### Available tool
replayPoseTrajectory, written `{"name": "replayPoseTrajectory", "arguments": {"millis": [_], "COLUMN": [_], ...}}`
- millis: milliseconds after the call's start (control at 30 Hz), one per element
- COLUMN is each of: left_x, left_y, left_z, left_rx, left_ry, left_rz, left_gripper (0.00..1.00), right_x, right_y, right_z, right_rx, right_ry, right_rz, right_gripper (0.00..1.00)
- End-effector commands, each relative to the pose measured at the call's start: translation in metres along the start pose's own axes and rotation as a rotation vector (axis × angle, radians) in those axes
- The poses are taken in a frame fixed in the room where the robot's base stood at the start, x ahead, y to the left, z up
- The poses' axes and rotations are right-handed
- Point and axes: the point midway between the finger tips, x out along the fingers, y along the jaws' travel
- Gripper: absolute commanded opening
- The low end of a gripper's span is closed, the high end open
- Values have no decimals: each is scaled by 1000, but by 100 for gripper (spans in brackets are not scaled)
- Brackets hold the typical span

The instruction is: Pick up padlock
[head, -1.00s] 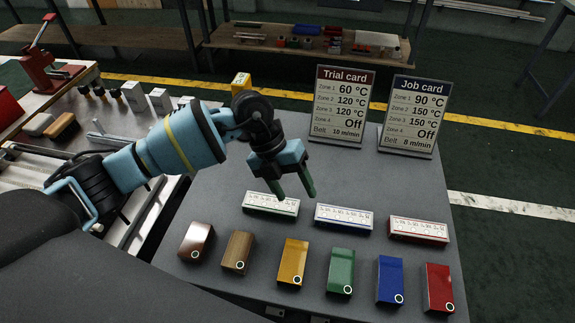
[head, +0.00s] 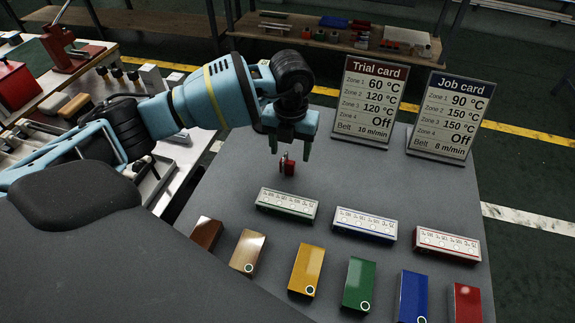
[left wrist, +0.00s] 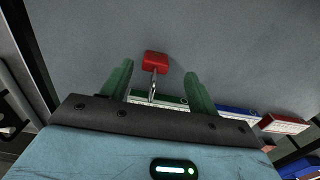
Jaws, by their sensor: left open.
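The padlock (head: 289,168) has a small red body and a metal shackle, and it rests on the grey table. In the left wrist view the padlock (left wrist: 155,60) lies between and slightly beyond the two green fingertips, its shackle pointing back toward the gripper. My left gripper (head: 291,146) is open, pointing down just above the padlock and not visibly touching it; its green fingers (left wrist: 158,75) stand apart on either side. My right gripper is not in view.
Three label strips, green (head: 287,205), blue (head: 365,224) and red (head: 446,244), lie in front of the padlock. Several coloured blocks line the front edge. The Trial card (head: 367,98) and Job card (head: 442,115) stand behind, to the right. The table between is clear.

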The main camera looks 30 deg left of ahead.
Motion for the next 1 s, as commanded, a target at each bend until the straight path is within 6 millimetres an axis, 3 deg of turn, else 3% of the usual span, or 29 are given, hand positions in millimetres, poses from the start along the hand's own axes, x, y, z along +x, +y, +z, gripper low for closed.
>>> {"name": "replayPoseTrajectory", "arguments": {"millis": [133,433,733,1000], "left_x": [8,46,52,51], "left_y": [2,5,5,5], "left_z": [0,0,0,0], "left_rx": [0,0,1,1], "left_ry": [1,1,-1,0], "left_rz": [1,0,-1,-1], "left_gripper": [60,60,60,27], "right_x": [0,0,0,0], "right_y": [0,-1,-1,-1], "right_z": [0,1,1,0], "right_rx": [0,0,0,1], "right_ry": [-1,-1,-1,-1], "right_rz": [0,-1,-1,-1], "right_gripper": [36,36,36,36]}}
